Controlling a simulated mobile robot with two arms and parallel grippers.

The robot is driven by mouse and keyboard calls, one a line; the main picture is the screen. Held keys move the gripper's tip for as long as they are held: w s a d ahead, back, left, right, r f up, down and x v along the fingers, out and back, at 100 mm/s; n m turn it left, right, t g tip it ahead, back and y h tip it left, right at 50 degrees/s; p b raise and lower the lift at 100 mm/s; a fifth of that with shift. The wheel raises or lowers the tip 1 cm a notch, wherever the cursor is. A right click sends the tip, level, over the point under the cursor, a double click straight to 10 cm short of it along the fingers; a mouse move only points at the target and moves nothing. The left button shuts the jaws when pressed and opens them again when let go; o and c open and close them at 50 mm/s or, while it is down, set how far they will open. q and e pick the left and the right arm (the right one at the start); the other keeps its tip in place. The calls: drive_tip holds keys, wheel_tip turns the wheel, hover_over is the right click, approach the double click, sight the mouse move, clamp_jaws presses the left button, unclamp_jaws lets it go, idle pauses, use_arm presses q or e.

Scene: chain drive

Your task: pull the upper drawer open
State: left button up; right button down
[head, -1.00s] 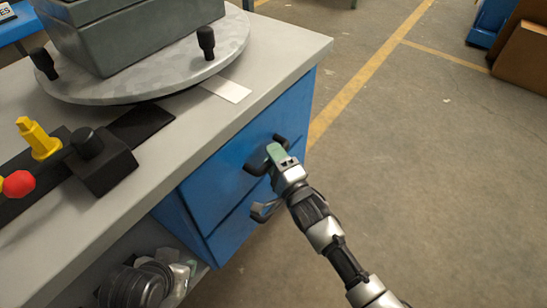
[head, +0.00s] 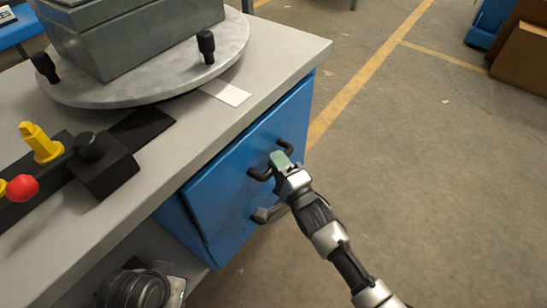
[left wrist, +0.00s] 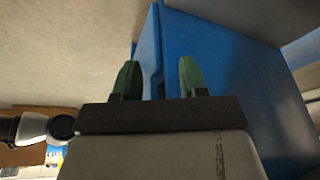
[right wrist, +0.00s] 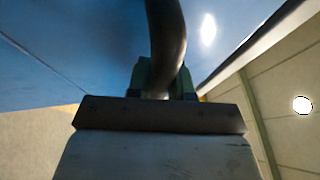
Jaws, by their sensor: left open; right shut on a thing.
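The blue upper drawer (head: 235,165) is under the grey bench top, with its front standing slightly out from the cabinet. Its black handle (head: 260,175) is held by my right gripper (head: 281,160), which comes in from the lower right. In the right wrist view, the fingers (right wrist: 163,82) are shut around the dark curved handle bar (right wrist: 167,40). My left gripper (left wrist: 157,80) is open and empty in the left wrist view, near a blue panel (left wrist: 215,75). It does not show in the head view.
A lower black handle (head: 268,214) is just below my right gripper. The bench top (head: 200,130) carries a turntable (head: 185,75) with a grey box (head: 140,35), and a black block (head: 100,165). The floor (head: 430,190) to the right is clear.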

use_arm(q)
drive_tip(key=s+f+g+p, duration=0.1)
drive_tip(key=f+p, duration=0.3)
drive_tip(key=f, duration=0.7)
drive_tip(key=s+f+g+p, duration=0.1)
drive_tip(key=s+f+p, duration=0.2)
drive_tip(key=f, duration=0.8)
drive_tip(key=shift+s+a+f+p, duration=0.15)
drive_tip(key=shift+s+a+p, duration=0.15)
drive_tip(key=shift+p, duration=0.9)
use_arm(e)
drive_tip(key=s+d, duration=1)
drive_tip(key=d, duration=0.4)
drive_tip(key=s+d, duration=1)
drive_tip(key=d, duration=0.4)
drive_tip(key=shift+s+d, duration=0.15)
drive_tip(key=shift+s, duration=0.15)
drive_tip(key=c, duration=1)
unclamp_jaws()
